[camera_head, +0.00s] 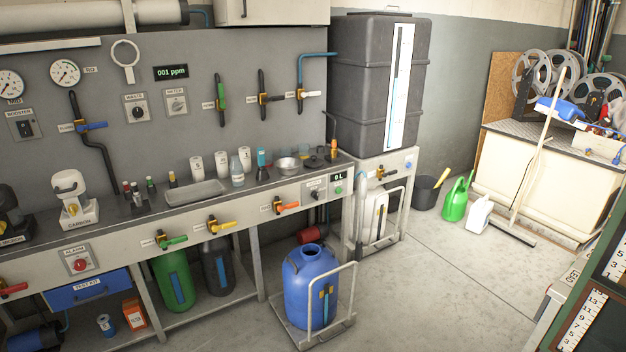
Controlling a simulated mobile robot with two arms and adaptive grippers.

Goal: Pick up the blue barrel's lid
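The blue barrel (298,292) stands upright on a low metal cart (342,325) on the floor, in front of the workbench. Its round top faces up toward me; I cannot clearly tell whether a lid is on it or its mouth is open. No separate lid is recognisable elsewhere in the view. A blue and yellow strip shows on the barrel's front, by the cart's upright handle. Neither of my grippers shows in the head view.
The workbench (190,215) with valves, bottles and a tray runs along the left wall. A large dark tank (365,85) stands at its right end. A green can (455,200), white jug (480,214) and squeegee (527,190) are further right. The floor right of the cart is clear.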

